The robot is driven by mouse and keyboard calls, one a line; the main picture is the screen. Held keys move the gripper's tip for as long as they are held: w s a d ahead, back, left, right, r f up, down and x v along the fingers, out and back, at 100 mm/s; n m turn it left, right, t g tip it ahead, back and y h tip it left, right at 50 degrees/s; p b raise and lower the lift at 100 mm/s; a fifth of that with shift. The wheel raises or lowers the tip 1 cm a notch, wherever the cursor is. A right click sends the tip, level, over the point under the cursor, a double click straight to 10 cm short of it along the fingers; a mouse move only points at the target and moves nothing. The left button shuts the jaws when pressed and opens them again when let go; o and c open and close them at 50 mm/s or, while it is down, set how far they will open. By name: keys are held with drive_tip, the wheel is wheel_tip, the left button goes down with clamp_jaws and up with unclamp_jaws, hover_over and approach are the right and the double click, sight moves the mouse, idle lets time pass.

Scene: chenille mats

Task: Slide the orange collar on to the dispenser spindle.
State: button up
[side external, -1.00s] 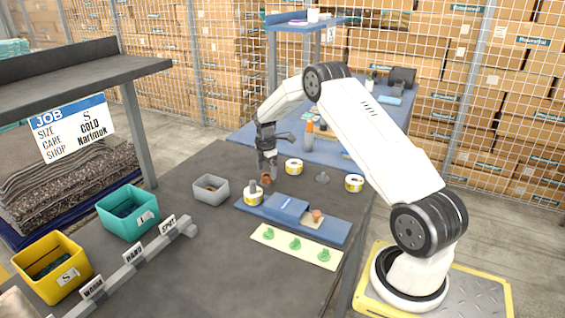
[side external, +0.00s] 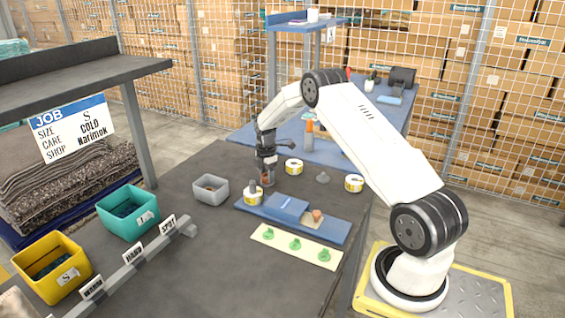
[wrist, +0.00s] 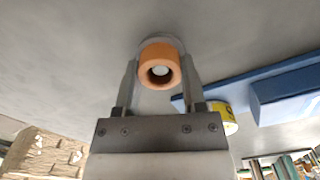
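The orange collar (wrist: 152,60) is a short ring with its hole facing the wrist camera, and a pale spot shows through it. In the side view the collar (side external: 267,181) is low at the table, mostly hidden by my gripper (side external: 268,172). My gripper's fingers (wrist: 160,75) stand on both sides of the collar; whether they press on it is unclear. A grey rounded edge (wrist: 160,40) shows behind the collar. The dispenser (side external: 288,206) is blue, on a blue board right of my gripper. At its left end a grey spindle top (side external: 252,185) rises from a yellow-and-white roll (side external: 254,198).
A grey bin (side external: 210,190) stands left of my gripper. Loose yellow-and-white rolls (side external: 293,167) (side external: 354,183) and a grey cone-shaped piece (side external: 322,178) lie to the right. A cream strip with green pieces (side external: 297,246) lies in front of the board.

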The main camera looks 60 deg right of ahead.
clamp_jaws()
drive_tip(key=shift+r, duration=0.1)
drive_tip(key=shift+r, duration=0.8)
drive_tip(key=s+a+r, duration=0.6)
drive_tip(key=s+r, duration=0.5)
drive_tip(key=s, duration=0.1)
drive_tip(key=shift+s+a, duration=0.15)
drive_tip(key=shift+a, duration=0.15)
drive_tip(key=shift+r, duration=0.1)
